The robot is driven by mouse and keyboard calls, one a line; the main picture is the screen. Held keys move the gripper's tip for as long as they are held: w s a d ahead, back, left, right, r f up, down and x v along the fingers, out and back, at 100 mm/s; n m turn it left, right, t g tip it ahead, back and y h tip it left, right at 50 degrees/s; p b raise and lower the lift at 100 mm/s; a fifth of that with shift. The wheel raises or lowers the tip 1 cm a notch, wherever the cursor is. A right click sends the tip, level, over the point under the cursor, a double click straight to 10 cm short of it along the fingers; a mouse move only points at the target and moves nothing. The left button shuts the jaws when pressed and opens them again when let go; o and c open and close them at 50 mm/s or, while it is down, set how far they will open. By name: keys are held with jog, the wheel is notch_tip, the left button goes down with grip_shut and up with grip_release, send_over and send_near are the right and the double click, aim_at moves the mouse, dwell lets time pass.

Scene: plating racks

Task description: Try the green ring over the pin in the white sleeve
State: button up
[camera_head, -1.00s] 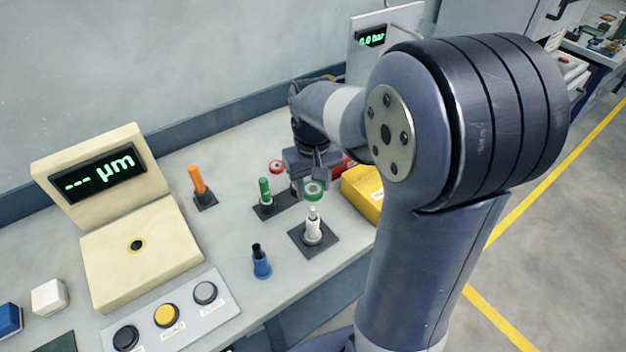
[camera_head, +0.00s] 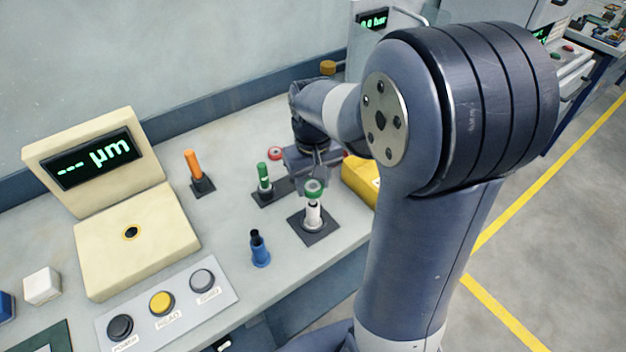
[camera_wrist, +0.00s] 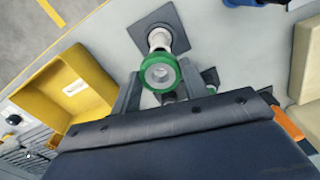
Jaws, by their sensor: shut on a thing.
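My gripper (camera_head: 314,181) is shut on the green ring (camera_head: 314,196), which has a pale inner face. The ring is at the top of the white sleeve (camera_head: 313,216), which stands upright on a dark square plate (camera_head: 327,236). The pin's tip is hidden by the ring in the head view, and I cannot tell whether the ring is around it or just above. In the wrist view the green ring (camera_wrist: 144,68) sits between the fingertips (camera_wrist: 160,78), and the white sleeve (camera_wrist: 158,38) shows just beyond it.
A green pin (camera_head: 263,176), an orange pin (camera_head: 194,164) and a blue sleeve (camera_head: 260,252) stand nearby. A red ring (camera_head: 275,153) lies behind. A yellow bin (camera_head: 360,183) is close on the right. The gauge (camera_head: 138,240) and button panel (camera_head: 181,291) are left.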

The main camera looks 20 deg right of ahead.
jog(key=shift+f+b, duration=1.05)
jog(key=shift+f, duration=0.45)
dwell(0.4)
jog(key=shift+r, duration=0.1)
dwell(1.0)
jog(key=shift+r+p, duration=2.8)
jog(key=shift+r, duration=0.35)
